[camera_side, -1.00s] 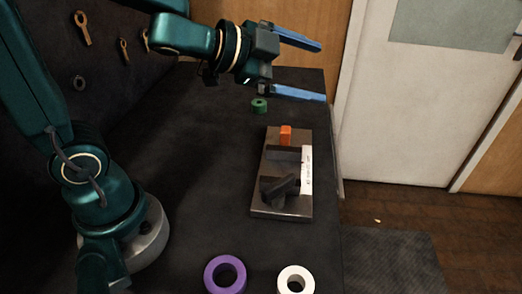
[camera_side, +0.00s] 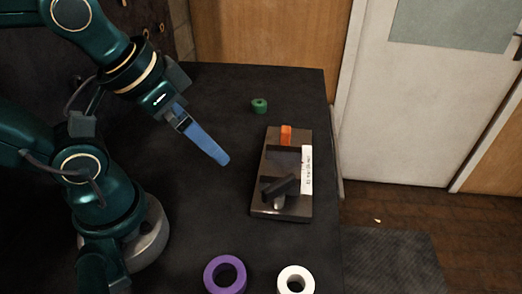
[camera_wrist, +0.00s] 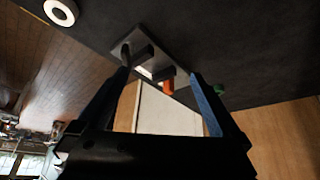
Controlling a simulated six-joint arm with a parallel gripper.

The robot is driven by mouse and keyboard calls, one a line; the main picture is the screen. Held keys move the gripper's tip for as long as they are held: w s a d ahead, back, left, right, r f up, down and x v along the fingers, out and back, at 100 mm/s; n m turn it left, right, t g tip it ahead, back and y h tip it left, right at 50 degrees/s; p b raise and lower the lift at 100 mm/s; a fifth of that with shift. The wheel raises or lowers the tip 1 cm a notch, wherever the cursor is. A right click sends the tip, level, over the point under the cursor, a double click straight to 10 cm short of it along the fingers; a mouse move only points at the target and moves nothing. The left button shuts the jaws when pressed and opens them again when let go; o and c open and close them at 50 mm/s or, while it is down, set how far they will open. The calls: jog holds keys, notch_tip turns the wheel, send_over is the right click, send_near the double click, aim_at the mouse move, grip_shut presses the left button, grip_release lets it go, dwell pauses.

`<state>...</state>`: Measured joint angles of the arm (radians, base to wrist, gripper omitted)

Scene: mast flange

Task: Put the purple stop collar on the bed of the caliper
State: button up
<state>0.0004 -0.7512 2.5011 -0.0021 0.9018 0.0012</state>
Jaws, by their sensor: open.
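The purple stop collar (camera_side: 225,275) is a thick ring lying flat on the dark table at the near edge of the side view. The caliper (camera_side: 262,190) is a grey plate with dark raised blocks, an orange part and a white label strip. Its bed shows between the dark blocks and looks empty. It also shows in the wrist view (camera_wrist: 162,42), beyond the fingers. My gripper (camera_side: 225,160) has blue fingers and is in the air left of the caliper, well apart from the collar. In the wrist view its fingers (camera_wrist: 160,80) are spread wide with nothing held.
A white ring (camera_side: 296,281) lies right of the purple collar; it also shows in the wrist view (camera_wrist: 61,11). A small green ring (camera_side: 259,106) lies behind the caliper. The table (camera_side: 185,215) is clear between my base and the caliper. Its right edge runs close beside the caliper.

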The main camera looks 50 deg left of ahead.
jog(key=g, duration=0.6)
send_over(225, 275)
notch_tip(225, 275, down, 10)
jog(key=shift+a, duration=0.1)
jog(key=shift+m, duration=0.3)
jog(key=shift+f, duration=2.5)
jog(key=c, duration=1.4)
